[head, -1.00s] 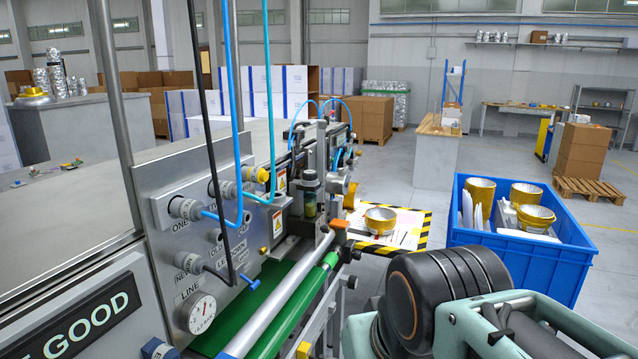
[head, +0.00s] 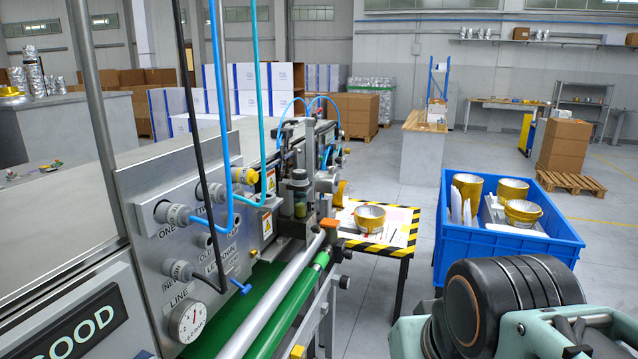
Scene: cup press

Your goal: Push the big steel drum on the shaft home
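I cannot make out a big steel drum on a shaft in the head view. The machine (head: 160,185) fills the left side, with a steel front panel carrying knobs, hoses and a dial gauge (head: 190,320). A long pale steel roller (head: 270,302) and a green roller (head: 292,310) run along its side above a green belt (head: 232,312). A small assembly of metal fittings (head: 300,190) stands at their far end. My arm shows at the lower right, with a black ribbed joint and pale green links. My gripper is out of view.
A table with a black-and-yellow edge (head: 408,240) stands beyond the rollers, with a gold-rimmed bowl (head: 370,217) on it. A blue crate (head: 490,250) of gold-rimmed cups stands to its right. A workbench (head: 424,122) and cartons (head: 565,145) are farther back. Grey floor lies open between them.

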